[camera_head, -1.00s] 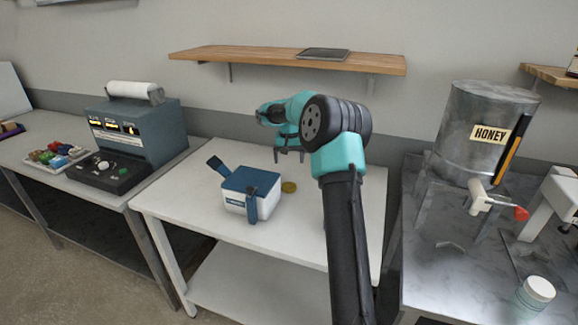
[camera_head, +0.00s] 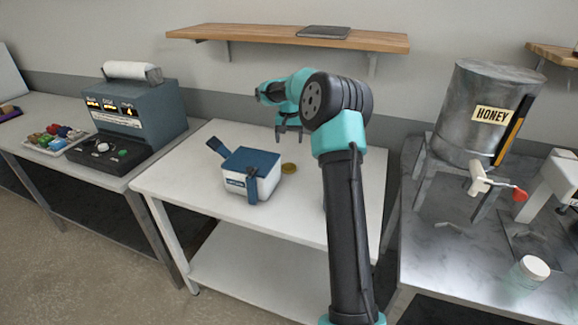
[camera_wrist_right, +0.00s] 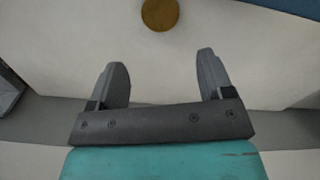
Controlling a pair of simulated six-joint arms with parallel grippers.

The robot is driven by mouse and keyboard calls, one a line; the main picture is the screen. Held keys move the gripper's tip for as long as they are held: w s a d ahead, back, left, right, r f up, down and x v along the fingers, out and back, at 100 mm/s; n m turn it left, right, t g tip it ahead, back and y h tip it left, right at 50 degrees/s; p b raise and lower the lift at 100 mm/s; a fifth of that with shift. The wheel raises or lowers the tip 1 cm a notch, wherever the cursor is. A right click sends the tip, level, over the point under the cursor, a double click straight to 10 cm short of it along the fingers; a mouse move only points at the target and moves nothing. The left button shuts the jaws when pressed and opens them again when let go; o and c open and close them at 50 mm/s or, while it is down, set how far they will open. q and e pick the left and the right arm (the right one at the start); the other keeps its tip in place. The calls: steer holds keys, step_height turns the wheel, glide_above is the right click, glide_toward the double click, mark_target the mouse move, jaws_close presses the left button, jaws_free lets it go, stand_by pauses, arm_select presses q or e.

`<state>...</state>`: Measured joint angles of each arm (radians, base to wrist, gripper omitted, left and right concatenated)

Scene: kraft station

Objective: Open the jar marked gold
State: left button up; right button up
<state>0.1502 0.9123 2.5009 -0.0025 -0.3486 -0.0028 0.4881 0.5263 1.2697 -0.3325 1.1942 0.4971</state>
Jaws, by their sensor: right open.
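A small round gold disc (camera_head: 288,168) lies on the white table (camera_head: 180,190), just right of a blue-and-white box. It also shows at the top edge of the right wrist view (camera_wrist_right: 160,14). I cannot tell whether it is a jar's lid or a loose piece, and no marking is readable. My right gripper (camera_head: 289,135) is behind and above the disc, apart from it. In the wrist view its two fingers (camera_wrist_right: 163,75) are spread with nothing between them. A clear jar with a white lid (camera_head: 534,267) stands on the right counter. My left gripper is out of view.
The blue-and-white box (camera_head: 236,183) with a raised flap stands left of the disc. A metal honey tank (camera_head: 470,140) with a red-handled tap stands on the right counter. A wooden shelf (camera_head: 240,37) hangs behind. The table around the disc is mostly clear.

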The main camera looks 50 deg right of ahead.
step_height(320, 180, up, 5)
steer(key=m, duration=1.9)
steer(key=shift+m, duration=0.4)
glide_above(288, 166)
steer(key=f, duration=1.1)
steer(key=shift+s, duration=0.3)
steer(key=shift+f, duration=0.55)
steer(key=shift+f, duration=0.1)
steer(key=shift+w+a+f, duration=0.1)
steer(key=shift+w+f, duration=0.05)
steer(key=shift+f, duration=1.1)
steer(key=shift+w+f, duration=0.1)
steer(key=shift+f, duration=1.15)
